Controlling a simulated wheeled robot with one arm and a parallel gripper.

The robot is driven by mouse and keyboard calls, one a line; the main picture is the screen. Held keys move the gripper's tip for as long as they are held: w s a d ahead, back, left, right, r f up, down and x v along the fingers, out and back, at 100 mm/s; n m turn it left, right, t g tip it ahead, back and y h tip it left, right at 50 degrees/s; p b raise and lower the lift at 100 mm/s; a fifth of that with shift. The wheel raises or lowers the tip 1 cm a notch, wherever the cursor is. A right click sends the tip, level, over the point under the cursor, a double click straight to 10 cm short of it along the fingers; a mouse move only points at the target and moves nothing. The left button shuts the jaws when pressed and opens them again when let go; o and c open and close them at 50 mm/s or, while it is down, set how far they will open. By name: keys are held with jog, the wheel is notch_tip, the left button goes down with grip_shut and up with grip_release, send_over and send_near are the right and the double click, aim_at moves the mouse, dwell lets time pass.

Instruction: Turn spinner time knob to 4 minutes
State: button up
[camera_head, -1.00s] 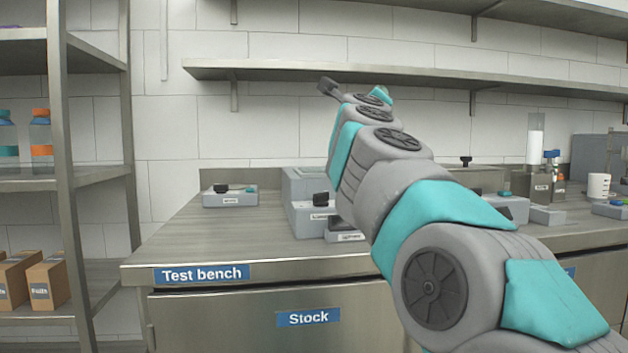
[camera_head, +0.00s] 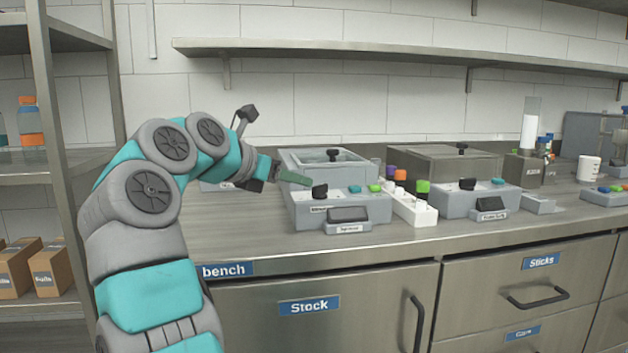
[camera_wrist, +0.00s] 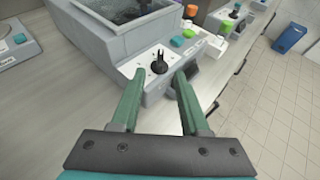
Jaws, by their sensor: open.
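The knob's markings are too small to read. A dark display (camera_head: 348,214) sits at the spinner's front.
A white rack (camera_head: 413,209) with coloured caps stands right of the spinner. Another grey device (camera_head: 458,203) with a black knob is farther right. A grey unit (camera_wrist: 14,45) lies to the left in the wrist view. A shelf (camera_head: 400,50) runs above; the bench front is clear.

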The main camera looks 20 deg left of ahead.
aim_at(317, 186)
jog(key=p+x, duration=0.1)
jog(key=x, duration=0.6)
jog(key=shift+w+d, duration=0.1)
jog(key=shift+w, duration=0.15)
grip_shut()
dwell(0.4)
